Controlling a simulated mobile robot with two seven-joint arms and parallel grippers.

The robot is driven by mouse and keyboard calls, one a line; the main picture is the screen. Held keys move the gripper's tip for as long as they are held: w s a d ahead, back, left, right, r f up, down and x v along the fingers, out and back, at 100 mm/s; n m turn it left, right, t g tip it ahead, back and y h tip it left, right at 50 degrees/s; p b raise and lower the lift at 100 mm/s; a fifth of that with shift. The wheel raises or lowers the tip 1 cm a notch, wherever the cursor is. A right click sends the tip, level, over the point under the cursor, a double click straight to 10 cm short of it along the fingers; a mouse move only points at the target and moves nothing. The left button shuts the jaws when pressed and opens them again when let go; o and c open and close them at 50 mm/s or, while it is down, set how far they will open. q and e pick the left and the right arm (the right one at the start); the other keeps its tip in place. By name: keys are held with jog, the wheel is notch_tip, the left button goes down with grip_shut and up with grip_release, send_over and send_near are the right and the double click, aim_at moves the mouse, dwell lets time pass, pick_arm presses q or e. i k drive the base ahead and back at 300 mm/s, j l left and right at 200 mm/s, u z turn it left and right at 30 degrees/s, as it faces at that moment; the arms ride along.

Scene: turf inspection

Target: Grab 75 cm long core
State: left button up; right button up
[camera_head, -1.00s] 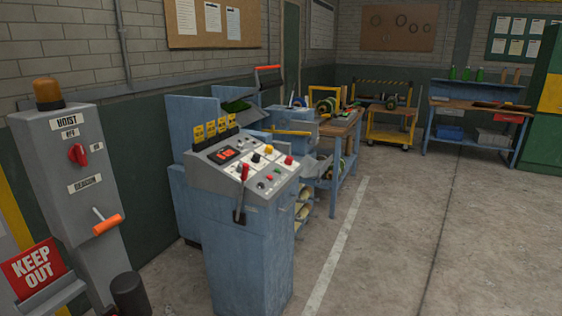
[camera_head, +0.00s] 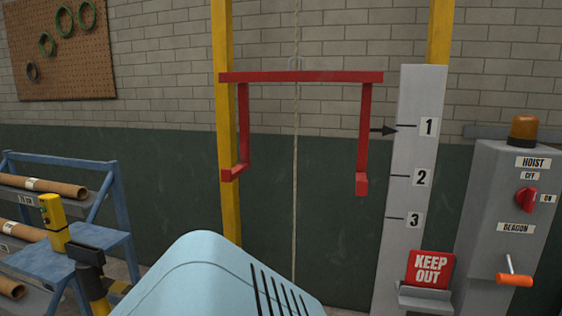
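Brown cardboard cores lie on a blue rack at the left edge. The top core (camera_head: 50,186) has a white band around it and runs out of the picture on the left. A small tag (camera_head: 27,200) just below it seems to read 75 cm. A middle core (camera_head: 22,230) and a lower core (camera_head: 10,287) lie on the levels below, both cut off by the left edge. Their full lengths are hidden.
A red hoist frame (camera_head: 300,77) hangs at centre, beside a numbered post (camera_head: 405,190). A KEEP OUT sign (camera_head: 431,269) and hoist control box (camera_head: 500,200) are at right.

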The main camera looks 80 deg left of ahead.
aim_at(76, 192)
jog(key=u, duration=4.1)
jog(key=i+j+u, duration=0.5)
jog(key=i, duration=0.2)
jog(key=i+u, duration=0.25)
jog(key=i, duration=0.15)
jog(key=i+u, duration=0.25)
jog(key=i, duration=1.1)
jog(key=i+z, duration=0.2)
jog(key=i, duration=0.2)
jog(key=i+j+z, duration=0.15)
jog(key=i, duration=0.25)
jog(key=i+j+z, duration=0.2)
jog(key=i, duration=0.25)
